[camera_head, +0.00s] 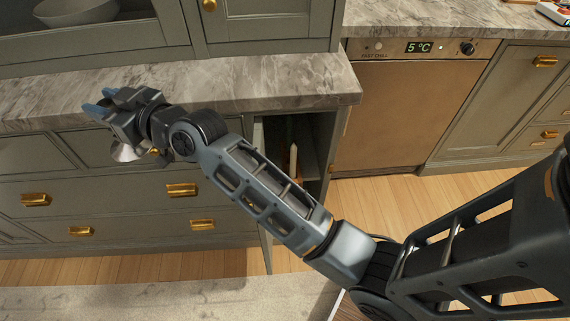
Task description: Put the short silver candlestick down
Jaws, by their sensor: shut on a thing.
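My gripper (103,101) is at the left, over the front edge of the marble counter (270,82). It is shut on the short silver candlestick (126,152). Only a flared silver part of the candlestick shows, below the gripper and in front of the upper drawers. The rest of it is hidden by the gripper. I cannot tell whether it touches the counter.
A cabinet section stands open under the counter's right end, with a pale upright candle-like thing (293,160) inside. A bowl (75,12) sits in the upper cabinet. Brass-handled drawers lie below the counter. The visible counter right of my gripper is clear.

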